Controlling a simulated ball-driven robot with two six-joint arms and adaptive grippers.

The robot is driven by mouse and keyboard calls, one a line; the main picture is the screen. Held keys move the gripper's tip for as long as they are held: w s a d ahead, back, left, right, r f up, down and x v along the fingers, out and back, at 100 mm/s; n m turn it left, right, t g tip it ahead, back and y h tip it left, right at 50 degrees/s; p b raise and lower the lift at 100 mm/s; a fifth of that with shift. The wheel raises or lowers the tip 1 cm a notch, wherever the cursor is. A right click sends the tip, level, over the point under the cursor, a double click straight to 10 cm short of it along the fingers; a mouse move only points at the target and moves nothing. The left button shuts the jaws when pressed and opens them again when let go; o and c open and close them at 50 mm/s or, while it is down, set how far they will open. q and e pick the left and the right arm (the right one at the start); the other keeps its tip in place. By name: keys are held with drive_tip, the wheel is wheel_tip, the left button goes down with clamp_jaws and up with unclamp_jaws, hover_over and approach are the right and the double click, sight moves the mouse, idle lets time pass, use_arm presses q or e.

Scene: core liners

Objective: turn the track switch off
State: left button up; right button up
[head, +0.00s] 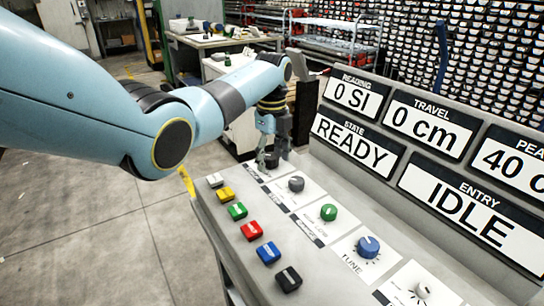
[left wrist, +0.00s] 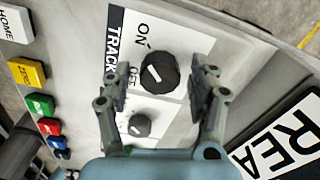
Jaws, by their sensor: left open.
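The track switch is a dark round knob (left wrist: 159,73) with a short white mark, on a white plate lettered TRACK and ON in the left wrist view. A second label beside it is partly hidden by a finger. I cannot tell for sure which label the mark points to. My left gripper (left wrist: 164,76) is open, with one finger on each side of the knob and gaps between. In the head view my left gripper (head: 272,152) points down over the far end of the console, and its fingers largely hide the knob. My right gripper is not in view.
A grey knob (head: 296,184), a green knob (head: 329,212) and a blue knob (head: 368,247) follow along the console (head: 330,275). Several coloured buttons, among them a red one (head: 251,231), line its left edge. Display panels, one reading READY (head: 355,140), rise at the right.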

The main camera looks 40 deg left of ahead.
use_arm(q)
drive_tip(key=c, duration=1.1)
drive_tip(key=shift+c, duration=0.2)
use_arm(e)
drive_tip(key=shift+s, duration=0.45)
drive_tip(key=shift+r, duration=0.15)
use_arm(q)
drive_tip(key=n+p, duration=0.2)
drive_tip(key=n, duration=0.1)
drive_tip(key=shift+r+n+p, duration=0.15)
drive_tip(key=shift+n+p, duration=0.15)
drive_tip(key=shift+p, duration=0.1)
drive_tip(key=n+p, duration=0.1)
drive_tip(key=n, duration=0.2)
drive_tip(key=shift+w+n+p, duration=0.1)
drive_tip(key=shift+n+p, duration=0.2)
drive_tip(key=shift+p, duration=0.1)
drive_tip(key=n+p, duration=0.1)
drive_tip(key=n, duration=0.4)
drive_tip(key=shift+a, duration=0.1)
drive_tip(key=n+p, duration=0.1)
drive_tip(key=n, duration=0.4)
drive_tip(key=shift+n, duration=0.4)
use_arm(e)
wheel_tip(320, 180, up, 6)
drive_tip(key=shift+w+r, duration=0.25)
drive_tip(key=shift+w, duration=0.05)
